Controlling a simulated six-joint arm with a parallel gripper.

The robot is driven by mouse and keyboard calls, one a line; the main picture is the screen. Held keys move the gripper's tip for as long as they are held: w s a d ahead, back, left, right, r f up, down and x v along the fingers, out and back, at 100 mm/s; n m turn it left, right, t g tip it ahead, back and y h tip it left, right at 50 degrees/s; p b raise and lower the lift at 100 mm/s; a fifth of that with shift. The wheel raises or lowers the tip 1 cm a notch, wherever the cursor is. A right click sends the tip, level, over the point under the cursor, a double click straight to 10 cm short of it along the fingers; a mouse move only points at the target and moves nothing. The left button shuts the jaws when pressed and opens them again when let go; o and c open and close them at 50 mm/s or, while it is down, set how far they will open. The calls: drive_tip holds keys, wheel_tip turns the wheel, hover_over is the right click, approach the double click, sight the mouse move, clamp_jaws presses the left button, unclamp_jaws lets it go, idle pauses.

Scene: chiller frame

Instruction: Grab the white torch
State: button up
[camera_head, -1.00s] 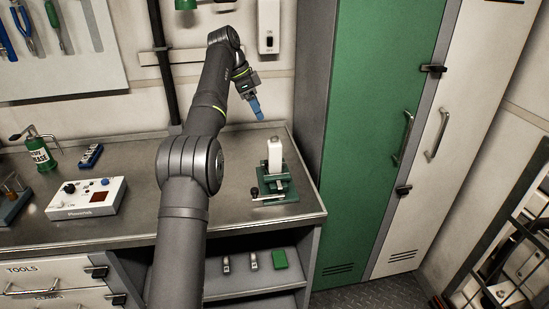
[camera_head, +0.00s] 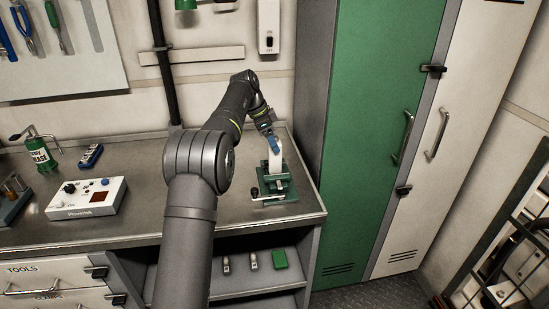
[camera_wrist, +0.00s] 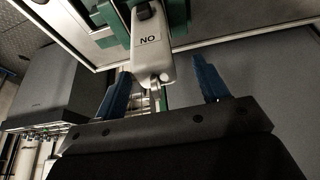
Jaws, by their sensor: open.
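A white block-shaped body, which I take for the white torch (camera_head: 275,166), stands upright in a green vise (camera_head: 272,190) on the bench. In the wrist view the torch (camera_wrist: 150,45) has a label reading as "NO" and a small metal loop at its near end. My gripper (camera_head: 273,144) is at the top of the torch. In the wrist view the blue fingers of my gripper (camera_wrist: 161,68) are apart, with the torch's near end between them and gaps on both sides. Part of the torch's top is hidden by the fingers in the head view.
A green locker (camera_head: 375,130) stands right of the bench (camera_head: 120,215). A white instrument box (camera_head: 87,197), a blue meter (camera_head: 90,156) and a green grease can (camera_head: 38,152) are on the left. A switch box (camera_head: 268,27) hangs on the wall behind.

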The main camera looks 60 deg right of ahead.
sight(274, 160)
drive_tip(key=x, duration=0.4)
drive_tip(key=shift+s+a+f, duration=0.15)
drive_tip(key=shift+a, duration=0.05)
drive_tip(key=shift+c, duration=0.2)
drive_tip(key=c, duration=1.1)
drive_tip(key=shift+c, duration=0.7)
